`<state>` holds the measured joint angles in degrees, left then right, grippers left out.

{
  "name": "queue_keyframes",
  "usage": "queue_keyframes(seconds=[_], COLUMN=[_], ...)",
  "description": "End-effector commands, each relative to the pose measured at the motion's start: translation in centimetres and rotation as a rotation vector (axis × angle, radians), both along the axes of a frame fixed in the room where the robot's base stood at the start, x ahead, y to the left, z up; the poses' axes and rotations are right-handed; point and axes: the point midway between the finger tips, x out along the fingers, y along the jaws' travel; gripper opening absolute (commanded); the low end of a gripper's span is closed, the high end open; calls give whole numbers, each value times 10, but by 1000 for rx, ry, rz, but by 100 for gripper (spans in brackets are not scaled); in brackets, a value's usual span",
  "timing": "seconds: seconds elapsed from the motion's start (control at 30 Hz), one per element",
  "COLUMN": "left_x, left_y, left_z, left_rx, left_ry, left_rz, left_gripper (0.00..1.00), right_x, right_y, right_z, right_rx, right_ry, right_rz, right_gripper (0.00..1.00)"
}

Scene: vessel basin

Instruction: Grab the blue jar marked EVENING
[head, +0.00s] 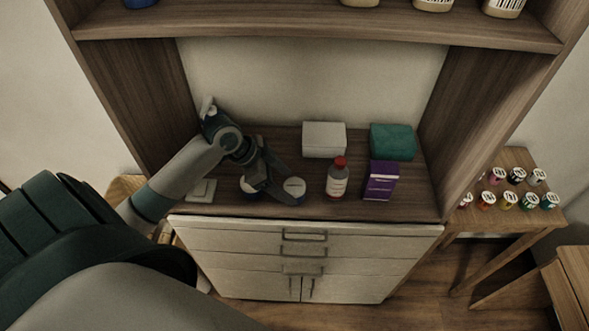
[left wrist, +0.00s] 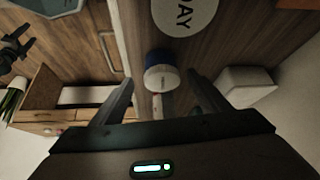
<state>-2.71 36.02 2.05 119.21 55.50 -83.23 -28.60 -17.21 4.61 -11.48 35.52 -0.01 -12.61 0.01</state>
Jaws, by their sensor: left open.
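Two blue jars with white lids stand on the shelf counter. The left jar (head: 249,186) is partly hidden by my gripper; the right jar (head: 295,188) stands just beside the fingers. I cannot read EVENING on either jar. My left gripper (head: 277,194) is open, low over the counter by the jars, holding nothing.
A red-capped bottle (head: 338,179) and purple box (head: 381,181) stand right of the jars. A white box (head: 324,139) and green item (head: 393,141) are behind. Cabinet walls and an upper shelf (head: 300,27) enclose the counter. A side table holds several small jars.

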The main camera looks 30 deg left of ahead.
Motion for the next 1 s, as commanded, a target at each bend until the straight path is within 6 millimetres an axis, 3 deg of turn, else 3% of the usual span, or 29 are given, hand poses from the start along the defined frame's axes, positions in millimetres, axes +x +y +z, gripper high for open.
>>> queue_keyframes(seconds=[0.33, 0.5, 0.93, 0.97, 1.0], left_x=[17, 21, 20, 20, 20], left_y=[-15, -18, -18, -18, -18], left_z=[-27, -36, -37, -37, -37], left_rx=[-4, -1, -1, -1, -1], left_ry=[2, 0, 0, 0, 0], left_rz=[1, -1, -1, -1, -1], left_gripper=[69, 69, 69, 66, 57], right_x=[0, 0, 0, 0, 0], right_y=[0, 0, 0, 0, 0], right_z=[26, 28, 28, 28, 28], right_rx=[0, 0, 0, 0, 0], right_ry=[0, 0, 0, 0, 0], right_rz=[0, 0, -1, -1, -1], right_gripper=[64, 64, 64, 64, 64])
